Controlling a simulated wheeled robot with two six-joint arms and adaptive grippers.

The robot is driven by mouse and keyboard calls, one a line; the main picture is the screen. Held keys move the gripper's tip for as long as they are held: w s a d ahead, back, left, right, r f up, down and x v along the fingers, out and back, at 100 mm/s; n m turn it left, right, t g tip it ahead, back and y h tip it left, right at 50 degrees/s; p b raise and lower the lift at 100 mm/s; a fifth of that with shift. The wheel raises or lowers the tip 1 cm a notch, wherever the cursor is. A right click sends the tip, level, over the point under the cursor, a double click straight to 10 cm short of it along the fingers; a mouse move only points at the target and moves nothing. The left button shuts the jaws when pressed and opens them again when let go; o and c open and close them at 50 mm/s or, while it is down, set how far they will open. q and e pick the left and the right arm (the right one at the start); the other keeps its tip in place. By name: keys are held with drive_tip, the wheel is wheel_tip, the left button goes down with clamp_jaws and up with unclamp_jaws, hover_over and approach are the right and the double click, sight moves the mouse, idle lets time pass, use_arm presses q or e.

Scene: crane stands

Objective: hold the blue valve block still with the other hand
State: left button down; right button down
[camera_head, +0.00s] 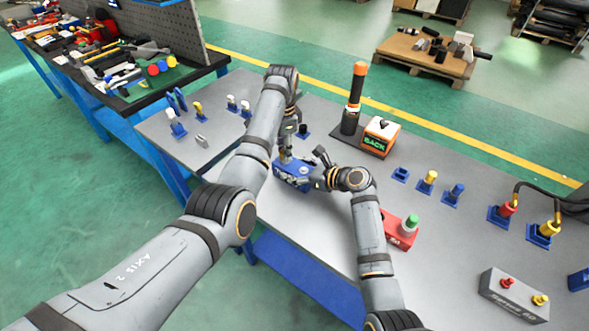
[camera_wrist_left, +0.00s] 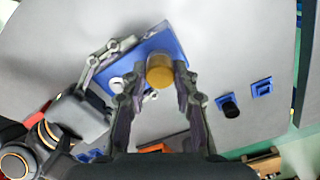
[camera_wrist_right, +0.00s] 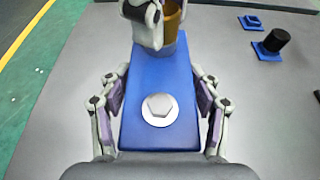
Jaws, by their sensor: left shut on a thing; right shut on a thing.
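The blue valve block (camera_head: 291,186) lies on the grey bench top. In the right wrist view the blue block (camera_wrist_right: 150,75) runs away from me, with a silver hex bolt head (camera_wrist_right: 159,108) on a pale washer on its top. My right gripper (camera_wrist_right: 158,112) is shut on the block, one finger along each long side. An amber cylinder (camera_wrist_left: 160,72) stands on the block's other end. My left gripper (camera_wrist_left: 155,95) is shut on that cylinder, fingers on both sides. In the head view the left gripper (camera_head: 285,156) comes down from above and partly hides the block.
An orange-topped black cylinder (camera_head: 354,95) and an orange box (camera_head: 381,132) stand behind. Blue holders with coloured plugs (camera_head: 427,182) are to the right, near a red block with a green knob (camera_head: 403,230). More plugs (camera_head: 178,125) stand left. Bare bench lies in front of the block.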

use_arm(q)
drive_tip(key=shift+s+d, duration=0.1)
drive_tip(key=n, duration=0.4)
drive_tip(key=shift+n, duration=0.6)
drive_tip(key=n, duration=0.3)
drive_tip(key=shift+n, duration=1.1)
drive_tip(key=n, duration=0.2)
drive_tip(key=shift+r+n, duration=0.1)
drive_tip(key=shift+n, duration=0.2)
drive_tip(key=shift+d+n, duration=0.1)
drive_tip(key=shift+n, duration=1.1)
